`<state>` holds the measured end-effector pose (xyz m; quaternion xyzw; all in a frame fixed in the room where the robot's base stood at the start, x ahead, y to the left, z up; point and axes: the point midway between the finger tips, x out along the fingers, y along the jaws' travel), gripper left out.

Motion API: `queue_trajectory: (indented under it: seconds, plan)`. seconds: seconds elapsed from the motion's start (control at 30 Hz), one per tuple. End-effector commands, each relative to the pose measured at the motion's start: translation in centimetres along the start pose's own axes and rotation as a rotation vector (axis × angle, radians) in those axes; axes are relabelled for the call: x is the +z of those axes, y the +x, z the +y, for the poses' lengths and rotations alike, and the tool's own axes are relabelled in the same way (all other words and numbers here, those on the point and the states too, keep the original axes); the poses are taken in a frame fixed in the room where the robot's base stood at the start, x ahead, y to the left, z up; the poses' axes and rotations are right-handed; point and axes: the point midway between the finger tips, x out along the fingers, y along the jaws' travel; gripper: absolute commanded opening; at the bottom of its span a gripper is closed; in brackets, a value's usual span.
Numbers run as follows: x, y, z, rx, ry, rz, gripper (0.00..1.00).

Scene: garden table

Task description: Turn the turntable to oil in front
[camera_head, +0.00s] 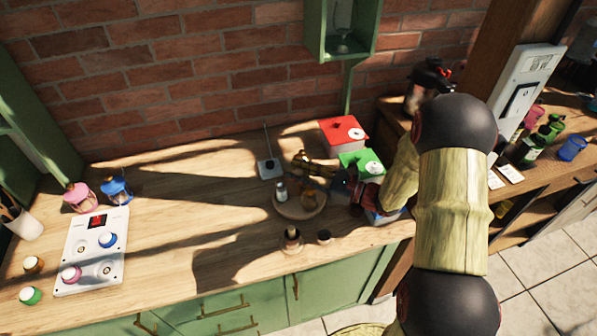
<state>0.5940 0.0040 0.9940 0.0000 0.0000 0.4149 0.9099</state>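The turntable (298,211) is a small round wooden disc on the counter, near the middle of the picture. A small pale shaker-like container (281,192) stands on its left side, and an amber, glassy container (308,201) stands right of that. I cannot tell which item is the oil. My gripper (326,184) is at the disc's back right, reaching in from the right. It is small, dark and partly in shadow, so I cannot tell whether its fingers are open or touch anything. My arm hides part of the area to the right.
A red box (343,132) and a green box (361,160) stand behind my gripper. A brass object (301,160) is behind the turntable. Two small items, a bottle (292,241) and a dark-topped jar (324,237), stand in front.

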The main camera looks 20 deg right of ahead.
Motion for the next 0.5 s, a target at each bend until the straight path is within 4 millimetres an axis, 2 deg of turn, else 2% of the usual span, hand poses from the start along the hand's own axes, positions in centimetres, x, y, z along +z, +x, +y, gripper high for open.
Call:
queue_trajectory:
  seconds: [0.4, 0.5]
  plan:
    - [-0.01, -0.01, 0.02, 0.0, 0.0, 0.0, 0.0]
    - [-0.02, -0.01, 0.02, 0.0, 0.0, 0.0, 0.0]
